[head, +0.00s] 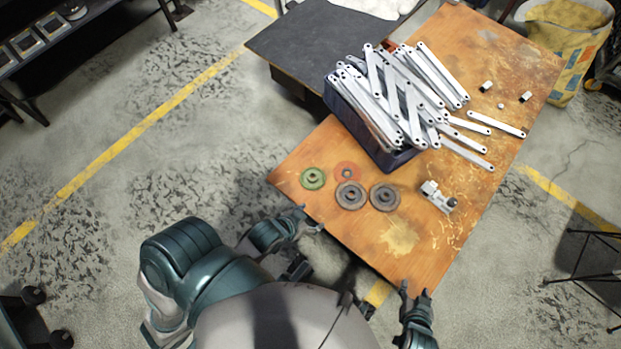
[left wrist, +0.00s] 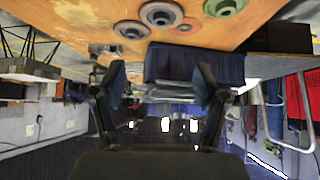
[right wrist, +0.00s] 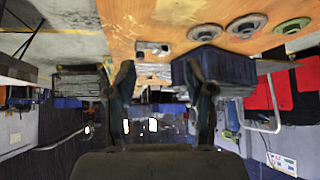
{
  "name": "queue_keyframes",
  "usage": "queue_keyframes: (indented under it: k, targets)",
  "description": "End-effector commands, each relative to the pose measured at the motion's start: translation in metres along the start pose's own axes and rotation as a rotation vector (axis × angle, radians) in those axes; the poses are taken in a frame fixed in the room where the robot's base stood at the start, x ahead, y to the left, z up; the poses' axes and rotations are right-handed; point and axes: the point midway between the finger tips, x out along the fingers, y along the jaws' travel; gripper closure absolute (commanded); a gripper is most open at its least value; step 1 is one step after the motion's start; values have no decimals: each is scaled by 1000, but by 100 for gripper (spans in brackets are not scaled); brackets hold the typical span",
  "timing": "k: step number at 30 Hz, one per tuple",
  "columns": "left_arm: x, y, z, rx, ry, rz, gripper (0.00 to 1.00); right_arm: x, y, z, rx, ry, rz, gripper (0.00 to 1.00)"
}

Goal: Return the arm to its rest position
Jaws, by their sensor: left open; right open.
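My left gripper (head: 311,221) is open and empty at the near left edge of the wooden table (head: 400,262). Its two fingers stand apart in the left wrist view (left wrist: 157,85), with nothing between them. My right gripper (head: 416,291) is open and empty at the table's near edge, toward the right. Its fingers also stand apart in the right wrist view (right wrist: 162,82). Galvanized brackets (head: 405,95) are heaped in and over a dark blue bin (head: 399,160) on the table. Several brackets lie loose to the right of the bin.
A green disc (head: 312,178), a reddish disc (head: 347,170) and two grey discs (head: 352,196) (head: 384,198) lie before the bin. A small metal fixture (head: 438,196) sits to their right. A yellow bag (head: 566,45) stands behind the table.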

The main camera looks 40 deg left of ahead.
Motion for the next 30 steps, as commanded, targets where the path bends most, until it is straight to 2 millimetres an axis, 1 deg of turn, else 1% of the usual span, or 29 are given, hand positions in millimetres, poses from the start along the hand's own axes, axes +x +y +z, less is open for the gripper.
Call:
queue_keyframes:
  k: [13,14,17,20,21,23,24,26,27,30]
  targets:
    - [1,6,-2,11,-3,-2,27,0,-2,-1,4,3,-4,46]
    - [1,6,-1,11,-6,-2,27,0,-2,0,2,0,-4,46]
    - [11,4,9,12,-39,-3,27,10,0,10,0,-36,-2,46]
    - [32,1,37,13,-124,-7,27,31,0,38,-2,-120,3,46]
    - [42,-1,54,14,-169,-9,27,41,1,54,-4,-166,6,46]
    - [56,-3,83,14,-241,-11,27,54,1,83,-5,-238,9,46]
    - [62,-5,104,14,-290,-12,27,61,2,104,-6,-287,11,46]
    - [70,-6,136,14,-360,-15,27,69,3,135,-6,-357,13,46]
    - [73,-7,156,14,-403,-16,27,72,4,155,-6,-400,14,46]
    - [74,-8,200,15,-495,-20,27,74,7,200,-4,-490,15,46]
